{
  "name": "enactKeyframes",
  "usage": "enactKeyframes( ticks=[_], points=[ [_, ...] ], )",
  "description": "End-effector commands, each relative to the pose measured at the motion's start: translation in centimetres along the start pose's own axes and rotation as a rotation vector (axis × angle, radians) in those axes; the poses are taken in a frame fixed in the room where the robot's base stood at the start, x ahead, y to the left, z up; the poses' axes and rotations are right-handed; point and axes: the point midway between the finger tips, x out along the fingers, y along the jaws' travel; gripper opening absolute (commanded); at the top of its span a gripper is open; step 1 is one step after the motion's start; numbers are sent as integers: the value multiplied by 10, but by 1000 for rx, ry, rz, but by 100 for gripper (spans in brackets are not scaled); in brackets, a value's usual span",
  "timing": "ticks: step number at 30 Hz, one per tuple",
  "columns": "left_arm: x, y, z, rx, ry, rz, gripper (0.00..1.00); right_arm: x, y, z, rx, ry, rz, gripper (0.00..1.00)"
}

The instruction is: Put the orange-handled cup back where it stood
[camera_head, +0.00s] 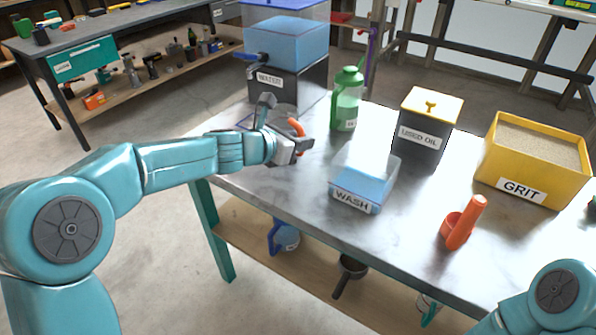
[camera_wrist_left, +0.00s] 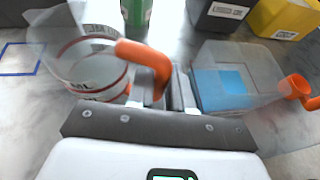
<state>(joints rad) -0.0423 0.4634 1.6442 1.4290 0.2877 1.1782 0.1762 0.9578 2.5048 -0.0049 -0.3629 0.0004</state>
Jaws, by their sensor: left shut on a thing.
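The clear cup with the orange handle (camera_wrist_left: 85,68) has red lines and dark lettering on its wall. My left gripper (camera_wrist_left: 165,92) is shut on its orange handle, with the cup body to the left of the fingers. In the head view the cup's orange handle (camera_head: 297,127) shows beside my left gripper (camera_head: 300,146), near the table's far left part. A blue square outline (camera_wrist_left: 20,58) on the tabletop lies just left of the cup, apart from it in the picture. I cannot tell whether the cup's bottom touches the table. My right gripper is out of view.
The WATER tank (camera_head: 285,90) stands behind the cup, and a green bottle (camera_head: 346,100) to its right. The table's front left is clear.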

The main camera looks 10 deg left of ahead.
Motion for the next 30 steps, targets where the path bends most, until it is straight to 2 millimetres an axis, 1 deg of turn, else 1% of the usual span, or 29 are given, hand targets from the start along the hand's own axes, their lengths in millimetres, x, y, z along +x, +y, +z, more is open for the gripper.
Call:
enactKeyframes(
  ticks=[2, 6, 9, 11, 18, 22, 23, 24, 25, 30],
  points=[
    [3, 1, -8, -1, 0, 0, 0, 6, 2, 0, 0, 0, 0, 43],
    [13, 2, -32, -1, 2, 0, 0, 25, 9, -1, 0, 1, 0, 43],
    [17, 3, -44, -2, 1, 1, 0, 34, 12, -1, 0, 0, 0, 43],
    [18, 3, -46, -2, 0, 2, 0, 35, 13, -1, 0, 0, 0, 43],
    [17, 3, -44, -1, 0, 2, 0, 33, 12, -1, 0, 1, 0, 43],
    [19, 3, -48, -1, 0, 2, 0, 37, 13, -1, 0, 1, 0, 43],
    [19, 3, -47, -1, 0, 2, 27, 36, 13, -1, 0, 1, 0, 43],
    [18, 3, -46, -1, 0, 2, 40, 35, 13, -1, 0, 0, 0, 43],
    [18, 3, -46, -1, 0, 2, 46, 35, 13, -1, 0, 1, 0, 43],
    [18, 3, -46, -1, 0, 2, 46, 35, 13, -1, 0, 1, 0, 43]
  ],
)
